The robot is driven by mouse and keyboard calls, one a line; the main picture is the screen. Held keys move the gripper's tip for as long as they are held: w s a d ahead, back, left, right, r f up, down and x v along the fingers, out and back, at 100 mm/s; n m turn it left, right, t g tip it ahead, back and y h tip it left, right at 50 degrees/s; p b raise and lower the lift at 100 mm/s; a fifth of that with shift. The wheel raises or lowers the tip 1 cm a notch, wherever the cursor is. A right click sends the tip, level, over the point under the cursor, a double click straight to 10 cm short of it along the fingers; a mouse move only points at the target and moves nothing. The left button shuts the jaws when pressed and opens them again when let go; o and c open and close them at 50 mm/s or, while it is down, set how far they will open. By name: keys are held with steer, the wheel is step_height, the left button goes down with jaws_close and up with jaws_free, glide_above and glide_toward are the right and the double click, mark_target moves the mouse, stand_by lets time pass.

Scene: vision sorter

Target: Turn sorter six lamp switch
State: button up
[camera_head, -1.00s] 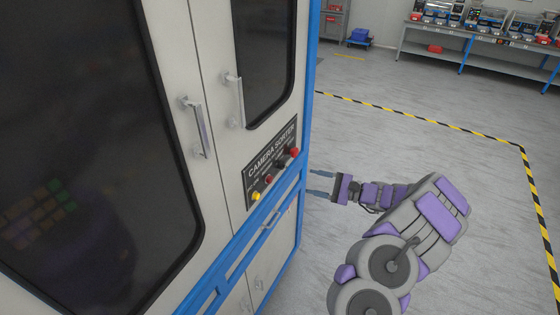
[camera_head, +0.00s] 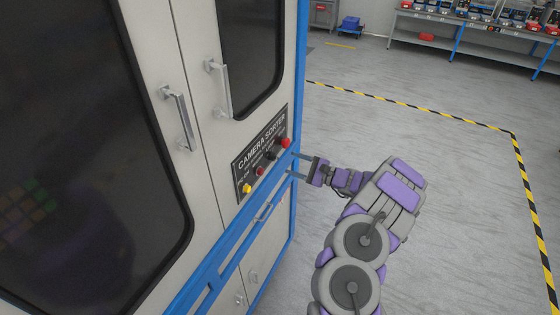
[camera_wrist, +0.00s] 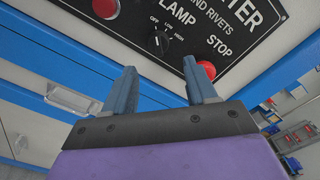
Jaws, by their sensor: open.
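The black rotary lamp switch (camera_wrist: 158,43) sits on the black "CAMERA SORTER" panel (camera_wrist: 225,20), under the word LAMP, with OFF, LOW and HIGH marked around it. In the head view the switch (camera_head: 271,153) is a dark knob between two red buttons. My gripper (camera_wrist: 158,85) is open and empty, its two fingers pointing up at the panel. The switch lies ahead between the fingers' lines, apart from them. In the head view my gripper (camera_head: 292,164) is at the cabinet's right edge, just right of and below the panel.
A red STOP button (camera_wrist: 207,69) is close by the right fingertip. Another red button (camera_wrist: 105,8) and a yellow one (camera_head: 247,188) are left of the switch. Cabinet door handles (camera_head: 178,117) stick out above left. Open floor lies right of the cabinet.

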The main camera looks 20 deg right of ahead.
mark_target(274, 157)
steer(key=x, duration=0.6)
steer(key=shift+a+b, duration=0.3)
steer(key=shift+w+d, duration=0.1)
steer(key=shift+d, duration=0.1)
steer(key=shift+c, duration=1.4)
steer(key=c, duration=0.7)
